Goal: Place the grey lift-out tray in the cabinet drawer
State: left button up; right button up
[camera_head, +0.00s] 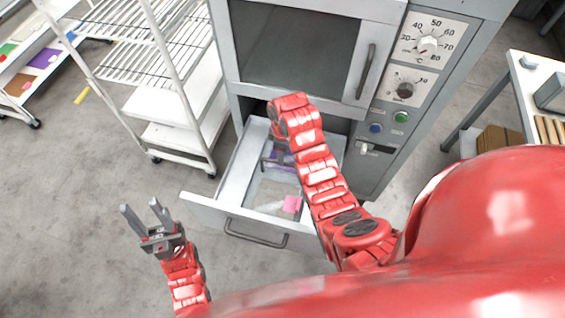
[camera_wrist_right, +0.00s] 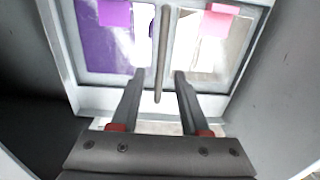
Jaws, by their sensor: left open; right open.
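The cabinet drawer (camera_head: 205,208) is pulled out below the oven. The grey lift-out tray (camera_head: 250,190) lies inside it, partly hidden by my right arm; its rim also shows in the right wrist view (camera_wrist_right: 105,79). The tray holds flat purple and pink items. A grey bar (camera_wrist_right: 161,50) runs along its middle. My right gripper (camera_head: 275,160) is over the tray and open, with its fingers (camera_wrist_right: 159,75) on either side of the bar, apart from it as seen. Whether the tray rests on the drawer floor is unclear. My left gripper (camera_head: 142,212) is open and empty, left of the drawer.
The oven (camera_head: 310,45) stands above the drawer, with dials and buttons at its right. A white wire rack (camera_head: 185,95) stands close on the left. A table (camera_head: 520,75) is at the far right.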

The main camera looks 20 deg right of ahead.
notch_tip(320, 180, up, 3)
jog(key=p, duration=0.3)
jog(key=shift+s+r, duration=0.1)
jog(key=shift+r, duration=0.1)
jog(key=shift+f, duration=0.1)
jog(key=shift+d, duration=0.1)
